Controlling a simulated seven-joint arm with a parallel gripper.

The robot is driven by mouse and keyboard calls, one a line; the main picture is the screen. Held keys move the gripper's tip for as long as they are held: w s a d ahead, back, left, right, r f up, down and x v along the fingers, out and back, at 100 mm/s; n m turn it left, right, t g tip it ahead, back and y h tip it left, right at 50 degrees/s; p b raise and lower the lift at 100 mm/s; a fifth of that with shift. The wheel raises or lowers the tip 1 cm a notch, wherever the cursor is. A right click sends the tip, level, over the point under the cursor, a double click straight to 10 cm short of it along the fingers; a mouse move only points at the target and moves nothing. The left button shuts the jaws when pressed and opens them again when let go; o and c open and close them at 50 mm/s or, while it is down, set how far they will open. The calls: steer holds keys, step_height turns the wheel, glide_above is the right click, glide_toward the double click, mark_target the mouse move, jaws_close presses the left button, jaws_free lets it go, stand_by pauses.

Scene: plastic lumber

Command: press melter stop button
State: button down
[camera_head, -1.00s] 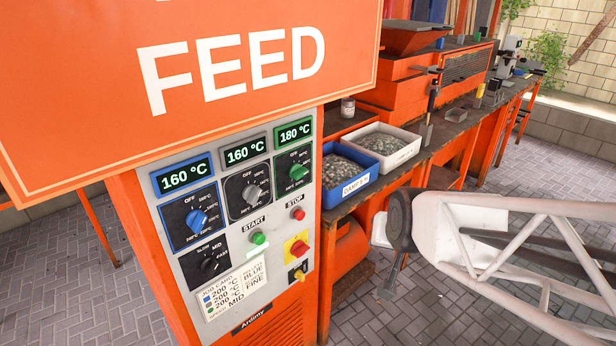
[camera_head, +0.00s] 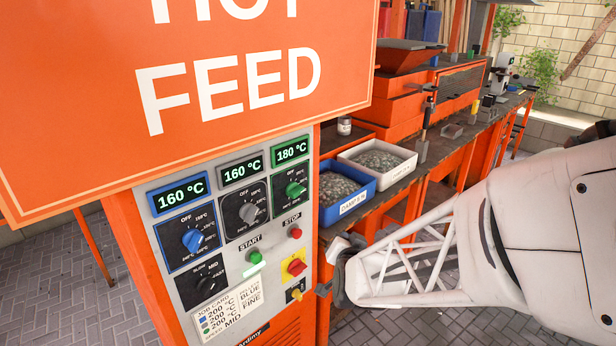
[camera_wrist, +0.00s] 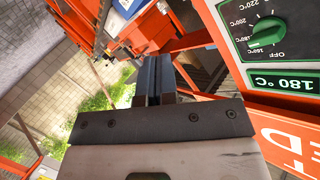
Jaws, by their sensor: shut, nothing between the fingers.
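The melter control panel (camera_head: 172,273) stands at the left in the head view, on an orange cabinet. Its red STOP button (camera_head: 295,233) is at the upper right, beneath a STOP label. A green START button (camera_head: 254,257) is to its left. My gripper (camera_head: 322,289) is beside the panel's right edge, below and right of the STOP button, and apart from that button. In the wrist view my gripper's fingers (camera_wrist: 153,75) are together and empty. That view shows the green dial (camera_wrist: 266,33) and the 180 °C display (camera_wrist: 284,83), upside down; the STOP button is not visible there.
A red knob on a yellow plate (camera_head: 295,267) sits below STOP. A large orange FEED sign (camera_head: 120,130) overhangs the panel. A blue bin (camera_head: 362,196) and a white bin (camera_head: 405,158) of flakes stand on the bench behind my arm.

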mark_target(296, 233)
step_height(296, 233, down, 6)
steer(key=a+m+t+h, duration=0.1)
steer(key=a+m+t, duration=0.1)
steer(key=t, duration=0.2)
steer(key=shift+w+a+t, duration=0.2)
steer(key=shift+a+t, duration=0.05)
steer(key=shift+t, duration=0.05)
steer(key=shift+w+a, duration=0.1)
stand_by(0.3)
steer(key=w+a, duration=0.6)
stand_by(0.7)
steer(key=shift+w+a, duration=0.65)
steer(key=shift+a, duration=0.05)
stand_by(3.3)
steer(key=shift+s+d, duration=0.1)
steer(key=shift+d, duration=0.05)
steer(key=shift+s+d, duration=0.55)
steer(key=shift+s+d, duration=0.1)
stand_by(0.5)
